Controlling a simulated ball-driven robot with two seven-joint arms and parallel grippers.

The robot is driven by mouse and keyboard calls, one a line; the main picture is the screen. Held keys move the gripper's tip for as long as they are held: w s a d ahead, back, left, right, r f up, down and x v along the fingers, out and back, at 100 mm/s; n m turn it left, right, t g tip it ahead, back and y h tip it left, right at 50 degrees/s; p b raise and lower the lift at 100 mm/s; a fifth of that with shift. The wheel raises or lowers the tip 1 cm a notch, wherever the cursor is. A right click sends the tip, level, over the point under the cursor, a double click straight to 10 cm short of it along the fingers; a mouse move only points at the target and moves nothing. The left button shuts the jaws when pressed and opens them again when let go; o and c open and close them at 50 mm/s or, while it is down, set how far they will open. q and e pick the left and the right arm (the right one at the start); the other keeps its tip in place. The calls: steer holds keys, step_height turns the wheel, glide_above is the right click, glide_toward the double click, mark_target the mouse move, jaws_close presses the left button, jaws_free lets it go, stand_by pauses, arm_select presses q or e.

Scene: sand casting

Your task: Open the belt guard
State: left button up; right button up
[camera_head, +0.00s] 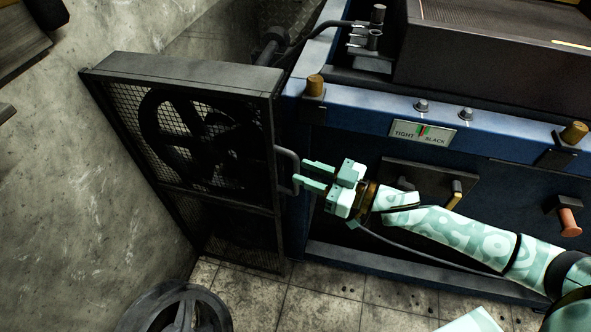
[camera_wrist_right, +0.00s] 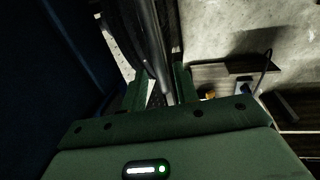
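The belt guard (camera_head: 185,68) is a dark frame with mesh sides at the left end of the blue machine, and it looks closed. A wheel (camera_head: 200,135) shows through its mesh. A grey bar handle (camera_head: 291,163) stands on its right side. My right gripper (camera_head: 303,174) is at this handle, its fingers pointing left and apart. In the right wrist view, a bar (camera_wrist_right: 158,50), apparently the handle, runs between the two open fingers, nearer the right one. Contact cannot be told. My left gripper is in neither view.
The blue machine (camera_head: 375,103) fills the right, with a label plate (camera_head: 423,133), brass-coloured knobs (camera_head: 575,133) and an orange-red knob (camera_head: 570,222). A concrete wall (camera_head: 70,190) is close on the guard's left. A dark round object (camera_head: 140,310) stands on the tiled floor (camera_head: 310,305) below the guard.

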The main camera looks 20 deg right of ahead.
mark_target(296, 190)
steer(key=shift+x, duration=1.55)
